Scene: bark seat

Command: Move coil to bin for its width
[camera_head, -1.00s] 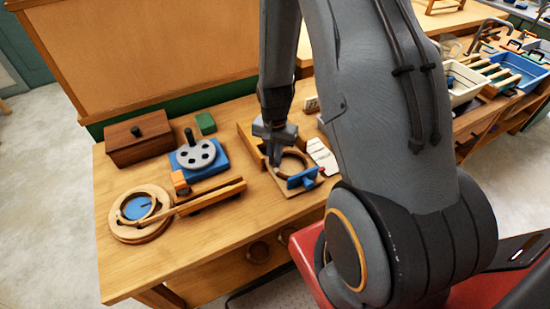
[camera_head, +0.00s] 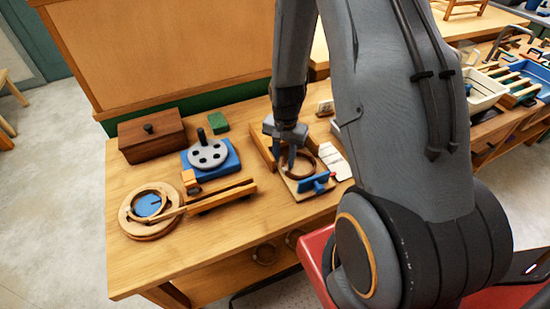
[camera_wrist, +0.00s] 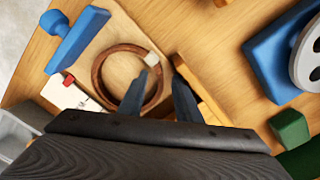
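The coil is a brown ring (camera_head: 313,165) with a pale tab, lying on a light wooden board with a blue clamp-like part (camera_head: 318,182). In the wrist view the coil (camera_wrist: 98,76) is seen from above, its near side partly hidden. My gripper (camera_wrist: 159,74) is open over the coil's right side. One finger overlaps the ring's inside and the other is just outside; I cannot tell whether either touches it. In the head view my gripper (camera_head: 288,164) is low at the coil. A white bin (camera_head: 481,92) and a blue bin (camera_head: 523,72) stand far right.
The wooden bench (camera_head: 140,268) also holds a dark wooden box (camera_head: 152,142), a blue base with a grey disc (camera_head: 207,154), a green block (camera_head: 218,122) and a round wooden piece (camera_head: 150,207). White paper (camera_head: 334,161) lies right of the board. The bench front is clear.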

